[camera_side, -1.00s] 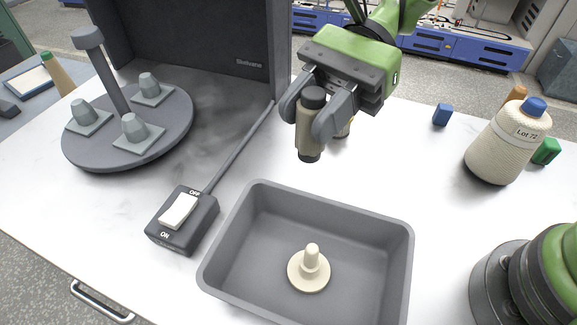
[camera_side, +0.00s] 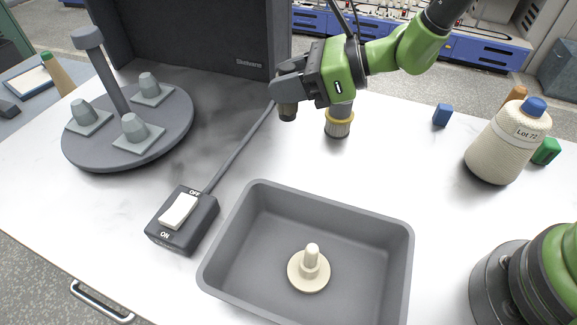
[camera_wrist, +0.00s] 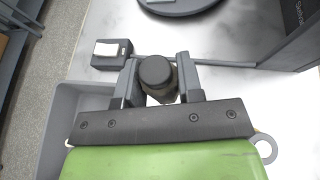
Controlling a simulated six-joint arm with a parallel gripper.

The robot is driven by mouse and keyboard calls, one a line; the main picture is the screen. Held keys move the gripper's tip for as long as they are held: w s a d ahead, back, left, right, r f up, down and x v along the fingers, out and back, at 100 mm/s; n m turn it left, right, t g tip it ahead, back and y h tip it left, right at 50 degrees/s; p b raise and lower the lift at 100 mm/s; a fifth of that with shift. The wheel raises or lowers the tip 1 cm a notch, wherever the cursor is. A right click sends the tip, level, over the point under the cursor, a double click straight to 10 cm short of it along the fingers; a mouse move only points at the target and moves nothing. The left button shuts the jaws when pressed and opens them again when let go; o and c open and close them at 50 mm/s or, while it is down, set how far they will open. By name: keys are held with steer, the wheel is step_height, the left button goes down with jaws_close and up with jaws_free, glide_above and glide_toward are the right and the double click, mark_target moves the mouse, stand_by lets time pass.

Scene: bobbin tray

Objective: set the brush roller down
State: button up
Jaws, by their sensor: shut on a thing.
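The brush roller (camera_side: 288,111) is a tan-brown cylinder with dark ends. My gripper (camera_side: 284,90) is shut on it and holds it roughly upright above the table, near the dark panel. In the side view the fingers hide most of the roller and only its lower part shows. In the wrist view its round dark cap (camera_wrist: 156,71) sits between the two fingers of my gripper (camera_wrist: 158,80). The gap between its lower end and the table cannot be judged exactly.
A round grey stand (camera_side: 85,155) with pegs is at left. A switch box (camera_side: 183,220), its cable and a grey bin (camera_side: 228,238) holding a cream spindle (camera_side: 309,270) are in front. A yarn cone (camera_side: 505,145) stands right.

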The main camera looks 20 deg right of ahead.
step_height(320, 180, down, 12)
steer(key=shift+f, duration=0.25)
stand_by(0.3)
steer(key=shift+f, duration=0.15)
steer(key=o, duration=0.9)
